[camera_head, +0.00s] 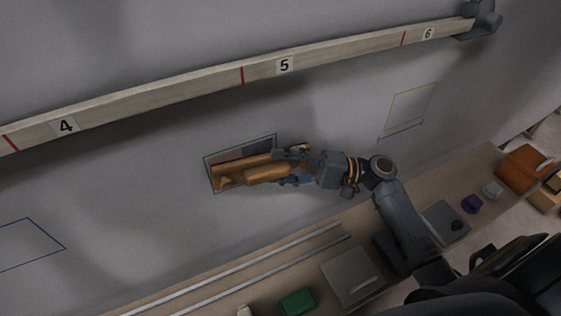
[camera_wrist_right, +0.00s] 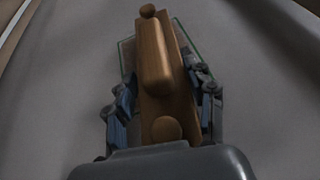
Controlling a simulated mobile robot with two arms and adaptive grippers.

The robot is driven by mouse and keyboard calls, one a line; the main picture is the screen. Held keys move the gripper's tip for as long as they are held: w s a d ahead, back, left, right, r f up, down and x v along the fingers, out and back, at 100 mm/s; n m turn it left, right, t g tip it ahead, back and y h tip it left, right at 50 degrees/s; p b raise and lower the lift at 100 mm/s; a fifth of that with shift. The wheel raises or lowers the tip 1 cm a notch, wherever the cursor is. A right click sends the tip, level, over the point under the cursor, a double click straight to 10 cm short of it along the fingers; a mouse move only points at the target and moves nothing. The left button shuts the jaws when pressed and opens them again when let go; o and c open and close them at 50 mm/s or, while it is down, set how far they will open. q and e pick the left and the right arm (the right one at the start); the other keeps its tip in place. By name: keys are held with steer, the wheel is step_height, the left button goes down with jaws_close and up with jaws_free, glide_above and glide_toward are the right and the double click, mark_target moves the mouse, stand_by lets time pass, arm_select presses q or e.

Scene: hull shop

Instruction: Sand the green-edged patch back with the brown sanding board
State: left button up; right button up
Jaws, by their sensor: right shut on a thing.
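The green-edged patch (camera_head: 258,147) is a darker rectangle with a thin green outline on the grey hull wall, left of my right gripper. The brown sanding board (camera_head: 226,176) lies over its lower part and hides much of it; whether it touches the wall is hard to tell. My right gripper (camera_head: 291,167) is shut on the board's handle, coming in from the right. In the right wrist view the board (camera_wrist_right: 153,90) stands lengthwise between the fingers, with its raised grip and round knobs showing. The green edge (camera_wrist_right: 190,40) shows beside the board there. My left gripper is not in view.
A wooden batten (camera_head: 190,96) numbered 4, 5 and 6 runs across the hull above the patch. A yellow outline (camera_head: 409,106) lies right, a blue one (camera_head: 50,233) left.

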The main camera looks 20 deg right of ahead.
mark_target(272, 177)
steer(key=s+p, duration=0.1)
steer(key=s, duration=0.2)
steer(key=shift+s+r, duration=0.15)
steer(key=shift+s, duration=0.85)
steer(key=shift+s+d+p, duration=0.15)
steer(key=shift+s+p, duration=0.55)
steer(key=shift+s, duration=1.8)
steer(key=s, duration=0.4)
steer(key=shift+r+p, duration=0.1)
steer(key=shift+p, duration=0.3)
